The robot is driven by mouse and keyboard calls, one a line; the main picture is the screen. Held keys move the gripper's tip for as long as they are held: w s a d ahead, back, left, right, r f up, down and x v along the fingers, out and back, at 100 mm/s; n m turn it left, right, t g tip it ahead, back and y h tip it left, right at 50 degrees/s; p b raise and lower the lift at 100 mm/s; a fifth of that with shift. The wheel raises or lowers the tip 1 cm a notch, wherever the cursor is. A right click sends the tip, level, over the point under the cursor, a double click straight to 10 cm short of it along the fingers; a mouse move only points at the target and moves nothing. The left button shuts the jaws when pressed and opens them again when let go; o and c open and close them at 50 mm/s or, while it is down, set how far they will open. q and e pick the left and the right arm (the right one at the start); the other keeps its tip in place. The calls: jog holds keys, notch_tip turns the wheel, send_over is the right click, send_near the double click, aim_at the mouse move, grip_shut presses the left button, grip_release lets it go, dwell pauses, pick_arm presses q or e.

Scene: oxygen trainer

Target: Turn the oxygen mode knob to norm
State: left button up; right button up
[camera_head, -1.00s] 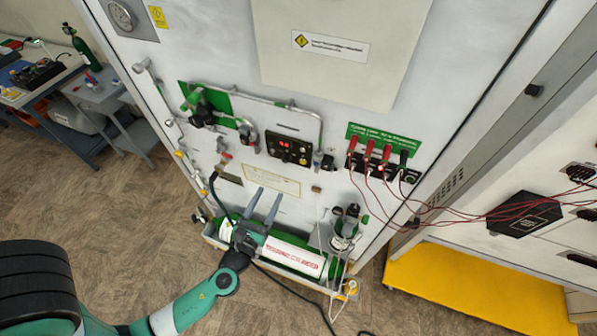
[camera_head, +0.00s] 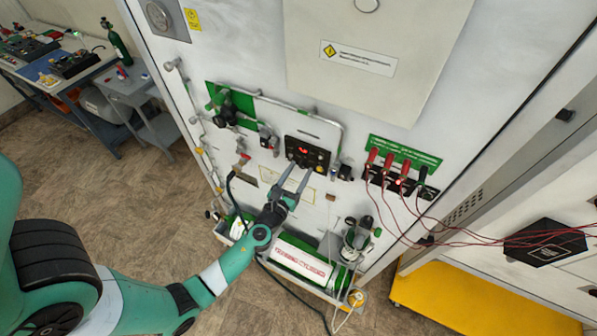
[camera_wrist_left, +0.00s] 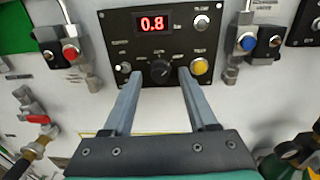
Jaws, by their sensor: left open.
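The black control panel (camera_head: 307,153) with a red display is on the white cabinet front. In the left wrist view the panel (camera_wrist_left: 183,35) reads 0.8. A round black knob (camera_wrist_left: 160,70) sits low in its middle, between small controls; its label and setting are too small to read. My left gripper (camera_head: 293,176) is open and empty in front of the panel's lower edge. In the left wrist view its fingers (camera_wrist_left: 160,82) point up at the panel, one on each side of the knob. I cannot tell whether they touch the panel. My right gripper is not in view.
A green and white oxygen cylinder (camera_head: 300,262) lies in a tray below the gripper. Red plugs with leads (camera_head: 388,165) stick out right of the panel. Pipes and valves (camera_head: 228,110) stand to its left. A yellow platform (camera_head: 470,298) is at lower right.

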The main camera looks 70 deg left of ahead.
pick_arm(q)
grip_shut()
jog(key=shift+n, duration=0.4)
jog(key=n+b, duration=0.1)
jog(key=n, duration=0.4)
jog(key=n+b, duration=0.1)
jog(key=n, duration=0.4)
jog(key=shift+n, duration=0.3)
jog(key=n+b, duration=0.1)
jog(key=n, duration=0.4)
jog(key=shift+h+b, duration=0.4)
jog(key=n+b, duration=0.1)
jog(key=n, duration=0.4)
jog(key=shift+r, duration=0.1)
